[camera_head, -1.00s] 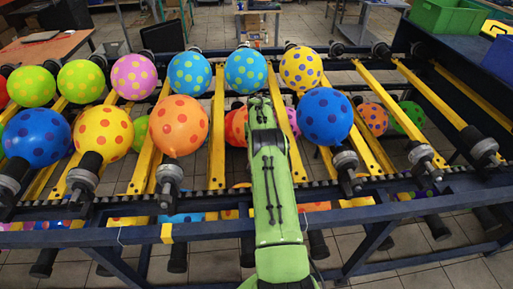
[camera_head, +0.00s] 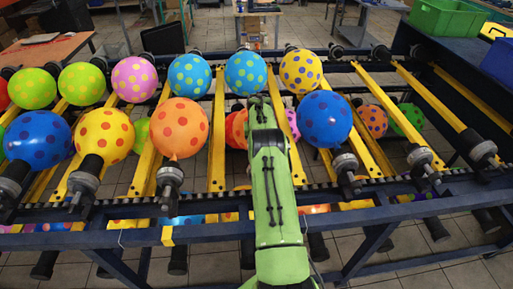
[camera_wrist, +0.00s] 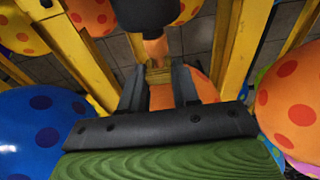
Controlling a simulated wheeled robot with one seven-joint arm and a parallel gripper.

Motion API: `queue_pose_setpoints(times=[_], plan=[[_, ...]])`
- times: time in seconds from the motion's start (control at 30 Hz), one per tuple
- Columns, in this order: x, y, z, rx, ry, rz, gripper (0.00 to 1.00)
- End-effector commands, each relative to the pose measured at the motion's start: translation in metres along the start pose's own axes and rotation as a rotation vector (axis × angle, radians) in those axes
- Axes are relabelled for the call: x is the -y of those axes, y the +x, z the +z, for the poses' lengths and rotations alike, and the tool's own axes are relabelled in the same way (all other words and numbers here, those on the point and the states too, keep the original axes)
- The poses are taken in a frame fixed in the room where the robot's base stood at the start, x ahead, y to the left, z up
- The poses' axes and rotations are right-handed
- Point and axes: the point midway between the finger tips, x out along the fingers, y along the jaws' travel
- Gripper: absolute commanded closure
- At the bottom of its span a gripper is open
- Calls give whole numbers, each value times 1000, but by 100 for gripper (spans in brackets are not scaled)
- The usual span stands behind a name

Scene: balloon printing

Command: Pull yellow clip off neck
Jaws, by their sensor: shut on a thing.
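In the wrist view my gripper (camera_wrist: 158,88) is shut on the yellow clip (camera_wrist: 158,75), which sits between its two dark fingers. The clip is around the neck (camera_wrist: 155,47) of an orange balloon (camera_wrist: 165,98). The neck runs up to a black holder (camera_wrist: 147,12) at the top of the view. Most of this balloon is hidden behind the fingers and the gripper body. In the head view my green arm covers the gripper and the clip.
A blue dotted balloon (camera_wrist: 38,130) lies close on the left and a red-dotted orange one (camera_wrist: 290,98) on the right. Yellow bars (camera_wrist: 240,45) run between the balloons. The blue frame rail (camera_head: 120,236) crosses in front.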

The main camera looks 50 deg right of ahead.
Motion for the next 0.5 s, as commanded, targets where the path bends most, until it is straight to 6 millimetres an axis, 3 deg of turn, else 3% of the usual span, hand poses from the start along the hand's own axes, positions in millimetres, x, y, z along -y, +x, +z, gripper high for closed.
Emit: queue_pose_setpoints(times=[0.5], plan=[[0, -39, -6, -1, 0, 0, 94]])
